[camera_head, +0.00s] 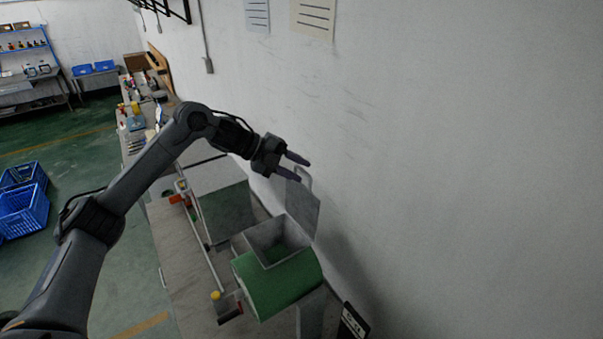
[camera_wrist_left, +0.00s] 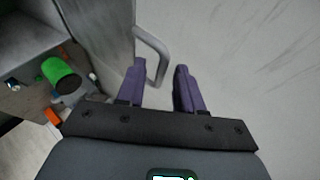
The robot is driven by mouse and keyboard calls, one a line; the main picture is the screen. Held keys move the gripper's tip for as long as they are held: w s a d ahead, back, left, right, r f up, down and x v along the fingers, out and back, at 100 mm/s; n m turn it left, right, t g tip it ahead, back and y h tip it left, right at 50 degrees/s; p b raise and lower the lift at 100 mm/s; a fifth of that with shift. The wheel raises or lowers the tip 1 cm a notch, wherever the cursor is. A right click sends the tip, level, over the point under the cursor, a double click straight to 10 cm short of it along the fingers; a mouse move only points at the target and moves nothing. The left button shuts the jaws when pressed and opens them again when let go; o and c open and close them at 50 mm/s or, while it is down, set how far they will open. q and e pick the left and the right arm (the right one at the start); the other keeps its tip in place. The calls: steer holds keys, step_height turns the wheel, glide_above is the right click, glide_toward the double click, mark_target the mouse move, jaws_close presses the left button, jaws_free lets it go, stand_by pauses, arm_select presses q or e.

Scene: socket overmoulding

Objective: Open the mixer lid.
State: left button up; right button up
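The mixer (camera_head: 275,281) has a green drum-shaped body and a grey square hopper (camera_head: 257,240) on top. Its grey lid (camera_head: 302,207) stands raised at the hopper's wall side, so the opening shows the green inside. My left gripper (camera_head: 305,170) is open at the top of the lid. In the left wrist view the lid (camera_wrist_left: 112,40) fills the upper left, and its bent handle (camera_wrist_left: 160,56) reaches beside the left finger, partly into the gap between the fingers (camera_wrist_left: 160,70). I cannot tell whether a finger touches the handle. My right gripper is not in view.
A rail with a yellow knob (camera_head: 216,295) runs beside the mixer. Blue crates (camera_head: 22,207) stand on the floor at the left.

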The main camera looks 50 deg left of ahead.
arm_select(q)
steer(key=b+v, duration=0.2)
steer(key=v, duration=0.6)
steer(key=shift+s+a+r, duration=0.2)
steer(key=shift+s, duration=0.1)
